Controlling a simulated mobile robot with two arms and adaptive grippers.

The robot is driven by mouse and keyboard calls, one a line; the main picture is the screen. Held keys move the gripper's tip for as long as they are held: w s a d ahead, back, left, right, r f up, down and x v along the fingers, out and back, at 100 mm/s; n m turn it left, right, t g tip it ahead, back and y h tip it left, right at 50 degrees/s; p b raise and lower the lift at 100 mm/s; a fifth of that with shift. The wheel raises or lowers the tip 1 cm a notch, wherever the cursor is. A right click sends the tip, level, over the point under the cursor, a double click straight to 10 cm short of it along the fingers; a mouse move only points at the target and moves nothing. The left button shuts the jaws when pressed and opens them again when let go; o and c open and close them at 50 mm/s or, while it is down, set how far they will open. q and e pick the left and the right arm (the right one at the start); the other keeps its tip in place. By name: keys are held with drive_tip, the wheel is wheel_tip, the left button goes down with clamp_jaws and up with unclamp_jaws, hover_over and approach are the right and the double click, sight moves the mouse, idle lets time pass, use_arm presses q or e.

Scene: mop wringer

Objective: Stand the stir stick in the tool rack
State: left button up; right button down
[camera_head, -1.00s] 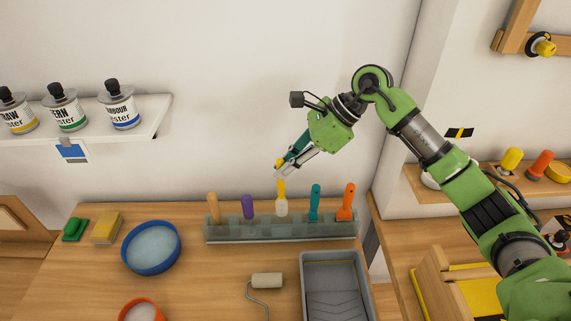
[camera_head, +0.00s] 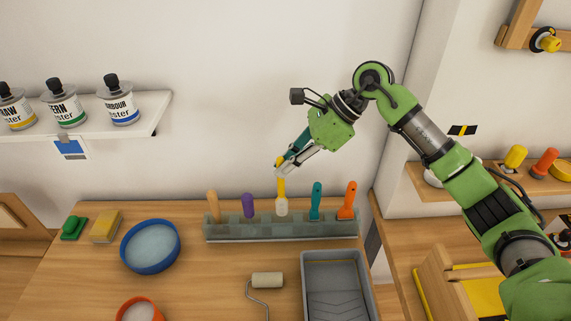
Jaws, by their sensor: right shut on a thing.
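The tool rack (camera_head: 262,232) is a long, grey-green, see-through holder at the back of the wooden table. My right gripper (camera_head: 280,165) is shut on the top of a yellow stick with a pale, wide lower end, which I take as the stir stick (camera_head: 282,205). The stick hangs close to upright over the middle of the rack, between a purple tool and a teal tool. Its pale end is at the rack's top edge; I cannot tell whether it is inside a slot. My left gripper is not in view.
A tan-handled tool (camera_head: 213,205), the purple tool (camera_head: 248,205), the teal tool (camera_head: 316,200) and an orange tool (camera_head: 347,200) stand in the rack. A blue bowl (camera_head: 150,246), roller (camera_head: 266,281) and grey tray (camera_head: 337,285) are in front. The wall is close behind.

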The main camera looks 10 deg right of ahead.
sight(285, 196)
idle(0.4)
drive_tip(key=shift+f+b, duration=1.25)
drive_tip(key=shift+f, duration=0.2)
drive_tip(key=shift+f, duration=0.15)
drive_tip(key=shift+f+b, duration=2.05)
drive_tip(key=shift+f, duration=0.05)
drive_tip(key=c, duration=2)
unclamp_jaws()
drive_tip(key=v, duration=1.2)
